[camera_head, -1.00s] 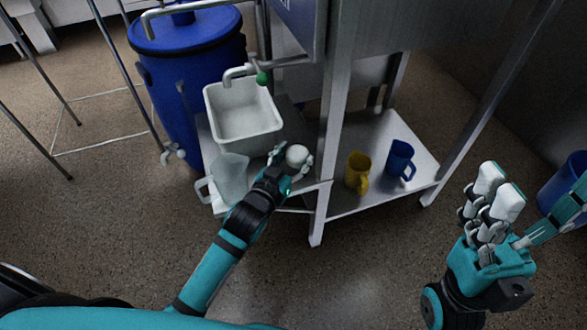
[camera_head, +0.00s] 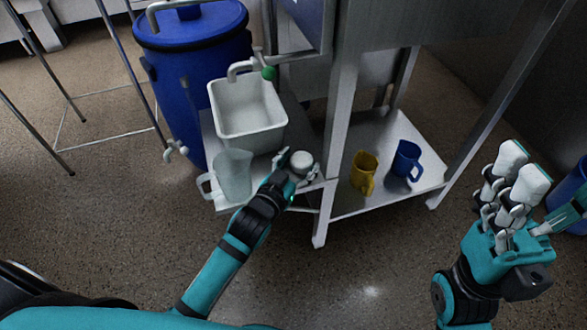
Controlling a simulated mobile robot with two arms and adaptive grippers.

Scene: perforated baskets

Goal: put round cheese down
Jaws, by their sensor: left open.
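The round cheese (camera_head: 301,162) is a small white disc at the right front of the low metal shelf under the white basin. My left gripper (camera_head: 293,164) is open, with its fingers on either side of the cheese and no clear grip on it. The cheese seems to rest on the shelf, but its underside is hidden by the fingers. My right gripper (camera_head: 524,168) is raised at the right with its fingers extended, empty and away from the shelf.
A white basin (camera_head: 247,128) and a clear jug (camera_head: 233,175) stand on the same shelf (camera_head: 268,166). A blue barrel (camera_head: 192,85) stands behind.

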